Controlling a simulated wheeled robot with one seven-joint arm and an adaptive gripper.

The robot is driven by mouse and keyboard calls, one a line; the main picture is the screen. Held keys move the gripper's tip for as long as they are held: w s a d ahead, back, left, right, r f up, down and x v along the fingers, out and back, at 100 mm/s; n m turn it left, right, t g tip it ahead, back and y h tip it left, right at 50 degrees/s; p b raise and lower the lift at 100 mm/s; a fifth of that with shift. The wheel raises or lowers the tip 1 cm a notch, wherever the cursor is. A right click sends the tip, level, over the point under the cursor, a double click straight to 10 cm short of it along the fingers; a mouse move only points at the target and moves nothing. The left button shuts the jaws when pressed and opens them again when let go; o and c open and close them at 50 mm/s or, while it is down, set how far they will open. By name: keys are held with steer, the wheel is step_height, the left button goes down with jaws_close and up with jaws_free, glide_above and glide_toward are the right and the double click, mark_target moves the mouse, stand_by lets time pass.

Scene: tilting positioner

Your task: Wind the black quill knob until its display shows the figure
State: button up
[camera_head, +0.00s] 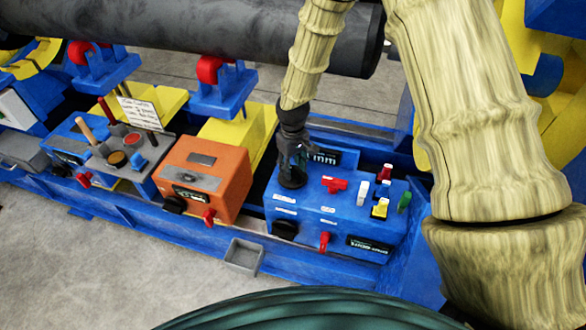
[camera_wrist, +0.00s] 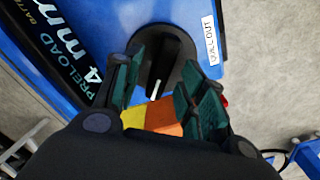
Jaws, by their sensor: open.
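The black quill knob (camera_wrist: 165,62) has a raised grip bar with a white pointer line. It sits on the blue control box (camera_head: 342,213), at the top left of its sloping face in the head view. A white label (camera_wrist: 210,38) beside it appears to read "QUILL OUT". My gripper (camera_wrist: 163,72) is open, with one green-padded finger on each side of the knob; I cannot tell whether they touch it. The dark display (camera_wrist: 75,70) shows "PRELOAD" and "4 mm"; any figures before the 4 are hidden. In the head view my gripper (camera_head: 293,155) covers part of the display (camera_head: 325,157).
The blue box also carries a red handle (camera_head: 334,184), several coloured switches (camera_head: 380,207), a red lever (camera_head: 324,241) and a lower display (camera_head: 369,246). An orange box (camera_head: 203,178) stands to the left. A dark pipe (camera_head: 220,35) lies behind.

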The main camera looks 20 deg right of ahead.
mark_target(293, 170)
step_height(293, 170, up, 10)
stand_by(0.5)
stand_by(0.4)
